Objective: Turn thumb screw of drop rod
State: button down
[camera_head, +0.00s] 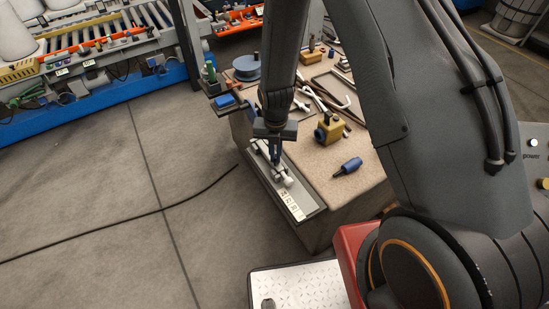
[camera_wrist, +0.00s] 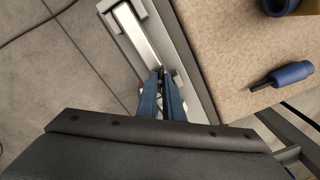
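The drop rod (camera_wrist: 135,32) is a pale metal bar on a grey plate along the table's left edge; it also shows in the head view (camera_head: 284,181), partly behind my gripper. My gripper (camera_head: 275,158) points down over the drop rod. In the wrist view its two blue fingers (camera_wrist: 162,73) have their tips close together at the near end of the visible bar. I cannot make out the thumb screw; the fingers may hide it. I cannot tell whether the fingers hold anything.
The tan table (camera_head: 325,172) carries a blue-handled tool (camera_head: 348,166), a yellow block (camera_head: 329,128) and a blue disc (camera_head: 247,68). A label plate (camera_head: 291,204) lies at the near end of the grey plate. A black cable (camera_head: 130,220) crosses the open floor at left.

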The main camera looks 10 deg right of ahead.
jog(key=shift+n, duration=1.7)
jog(key=c, duration=2.1)
grip_release()
jog(key=shift+r+p, duration=1.6)
jog(key=shift+r, duration=0.95)
